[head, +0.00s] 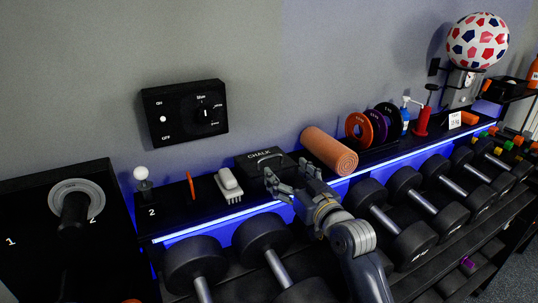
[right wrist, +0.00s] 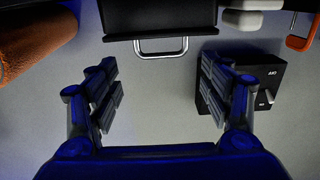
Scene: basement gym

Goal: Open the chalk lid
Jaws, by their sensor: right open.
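The chalk box (head: 252,163) is black with "CHALK" on its lid and stands on the shelf against the wall. In the right wrist view the box (right wrist: 160,18) is at the top, with its metal lid handle (right wrist: 160,54) below it in the picture. The lid looks shut. My right gripper (head: 287,174) is just in front of the box in the head view, partly covering its right side. In the right wrist view my right gripper (right wrist: 158,85) is open, with nothing between its fingers; the handle lies beyond the fingertips, apart from them. My left gripper is in neither view.
An orange foam roller (head: 329,151) lies close to the right of the box. A white brush (head: 229,185) is to its left, beside an orange clip (head: 190,185). A black control panel (head: 185,112) hangs on the wall above. Dumbbells (head: 262,238) fill the rack below.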

